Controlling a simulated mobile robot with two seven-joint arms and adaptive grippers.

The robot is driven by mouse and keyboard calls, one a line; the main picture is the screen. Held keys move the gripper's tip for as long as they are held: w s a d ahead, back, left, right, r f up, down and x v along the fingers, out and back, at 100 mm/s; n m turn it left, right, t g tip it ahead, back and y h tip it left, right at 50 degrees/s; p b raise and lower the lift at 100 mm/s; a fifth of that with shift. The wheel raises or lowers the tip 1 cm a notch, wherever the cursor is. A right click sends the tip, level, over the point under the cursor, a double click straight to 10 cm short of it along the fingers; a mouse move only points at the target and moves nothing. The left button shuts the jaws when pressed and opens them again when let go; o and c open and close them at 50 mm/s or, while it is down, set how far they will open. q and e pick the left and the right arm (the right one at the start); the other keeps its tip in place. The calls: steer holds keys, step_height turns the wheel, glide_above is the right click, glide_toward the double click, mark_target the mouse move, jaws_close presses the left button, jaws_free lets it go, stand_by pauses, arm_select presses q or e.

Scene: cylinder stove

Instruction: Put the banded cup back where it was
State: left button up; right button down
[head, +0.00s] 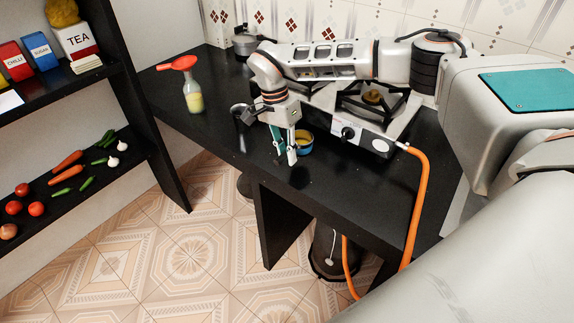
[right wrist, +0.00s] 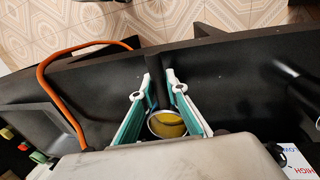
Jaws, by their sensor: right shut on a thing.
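The banded cup (head: 305,142) is small, with a blue outside and a yellow inside, and is at the counter's front edge beside the stove. In the right wrist view the cup (right wrist: 167,124) sits between the two fingers, with its round mouth facing the camera. My right gripper (head: 286,153) points down over the counter, and its fingers are shut on the cup. The fingers (right wrist: 160,88) also show in the right wrist view. I cannot tell whether the cup's base touches the counter. My left gripper is not in view.
A stove (head: 347,124) with an orange hose (head: 421,190) stands right of the cup. Left are a dark round utensil (head: 243,114) and a bottle (head: 193,98) with a red funnel. A metal pot (head: 247,41) stands behind. The counter's front left (head: 225,150) is clear.

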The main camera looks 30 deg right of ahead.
steer(key=shift+f, duration=2.2)
steer(key=shift+f, duration=0.1)
steer(key=c, duration=2)
jaws_free()
